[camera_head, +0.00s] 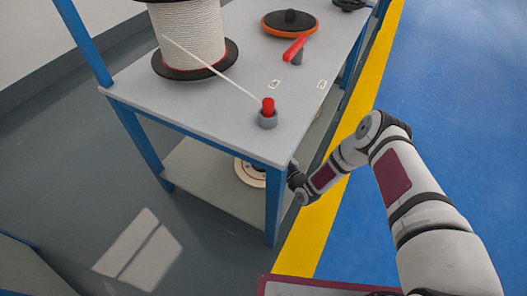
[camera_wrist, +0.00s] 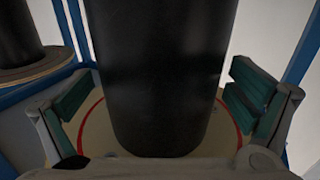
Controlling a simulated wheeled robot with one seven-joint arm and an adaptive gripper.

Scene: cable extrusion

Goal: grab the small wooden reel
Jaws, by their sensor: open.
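The small wooden reel (camera_head: 247,174) sits on the lower shelf in the head view, partly hidden by the tabletop edge and a table leg. In the wrist view a reel (camera_wrist: 158,75) with a wide black cylindrical body fills the middle, and its pale wooden flange with a red ring shows behind. My gripper (camera_wrist: 160,108) is open, with one green-padded finger on each side of the black body. Gaps show between the pads and the body. In the head view my gripper (camera_head: 293,177) is beside the table leg, at the shelf's right side; its fingertips are hard to make out.
Another black reel (camera_wrist: 28,40) with a wooden flange stands at the left in the wrist view. The blue-framed table (camera_head: 215,115) carries a large white cable reel (camera_head: 188,35), a grey post with a red top (camera_head: 268,111), a red handle (camera_head: 294,48) and an orange-rimmed disc (camera_head: 290,24).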

